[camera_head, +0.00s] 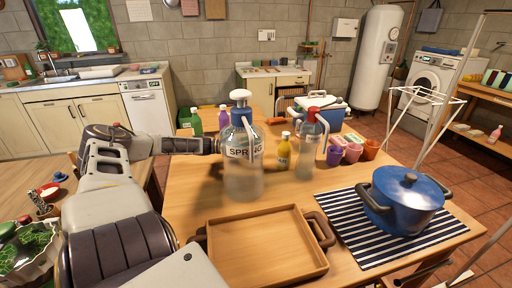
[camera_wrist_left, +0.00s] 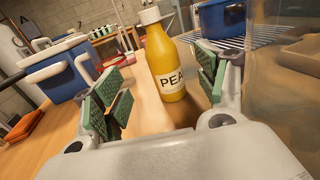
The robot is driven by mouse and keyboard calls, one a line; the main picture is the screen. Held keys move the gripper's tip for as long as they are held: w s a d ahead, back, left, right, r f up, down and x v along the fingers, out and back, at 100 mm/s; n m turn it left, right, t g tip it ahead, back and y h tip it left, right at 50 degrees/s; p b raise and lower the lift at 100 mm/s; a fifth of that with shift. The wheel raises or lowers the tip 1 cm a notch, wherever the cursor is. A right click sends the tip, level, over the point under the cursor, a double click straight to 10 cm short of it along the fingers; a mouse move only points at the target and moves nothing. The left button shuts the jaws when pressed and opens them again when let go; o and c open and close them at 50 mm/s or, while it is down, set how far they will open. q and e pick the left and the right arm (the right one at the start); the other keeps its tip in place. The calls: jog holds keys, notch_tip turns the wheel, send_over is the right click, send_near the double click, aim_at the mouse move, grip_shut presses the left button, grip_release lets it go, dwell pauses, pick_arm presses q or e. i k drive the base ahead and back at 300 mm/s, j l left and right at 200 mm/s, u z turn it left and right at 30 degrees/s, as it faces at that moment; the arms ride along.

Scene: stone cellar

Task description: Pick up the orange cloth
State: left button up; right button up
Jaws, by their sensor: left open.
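The orange cloth (camera_head: 276,121) lies flat and small on the table, beyond the yellow bottle (camera_head: 283,152) and left of the blue-and-white cooler box (camera_head: 322,108). In the left wrist view the cloth (camera_wrist_left: 22,127) is at the left edge, outside the fingers. My left gripper (camera_wrist_left: 160,82) is open, with green-padded fingers apart and the yellow bottle (camera_wrist_left: 165,62) showing upright between them, further ahead. Whether they touch cannot be told. In the head view the large spray bottle (camera_head: 243,150) hides the fingers. My right gripper is not in view.
The spray bottle stands close to my left wrist. Green and purple bottles (camera_head: 196,122) stand behind my left arm.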

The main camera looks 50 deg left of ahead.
aim_at(273, 121)
jog(key=u, duration=1.85)
